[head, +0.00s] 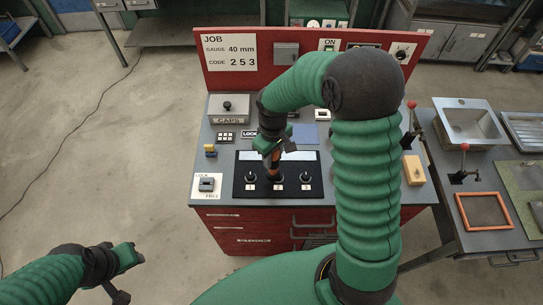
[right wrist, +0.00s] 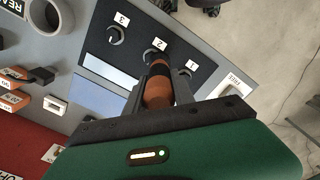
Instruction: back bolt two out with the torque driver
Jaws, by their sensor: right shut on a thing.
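The torque driver (head: 274,164), orange and black, is in my right gripper (head: 270,155), which is shut on its handle. The driver also shows in the right wrist view (right wrist: 157,92) between the two fingers. It points down at position two of the black bolt panel (head: 240,190), and hides most of bolt two. I cannot tell if its tip is seated on the bolt. Knob-like dark bolts one (head: 250,176) and three (head: 306,177) stand at either side. My left gripper (head: 126,275) hangs over the floor at lower left, away from the bench; its jaws are unclear.
The job card (head: 230,51) on the red back board reads 40 mm, code 2 5 3. A sink (head: 469,122) stands further right.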

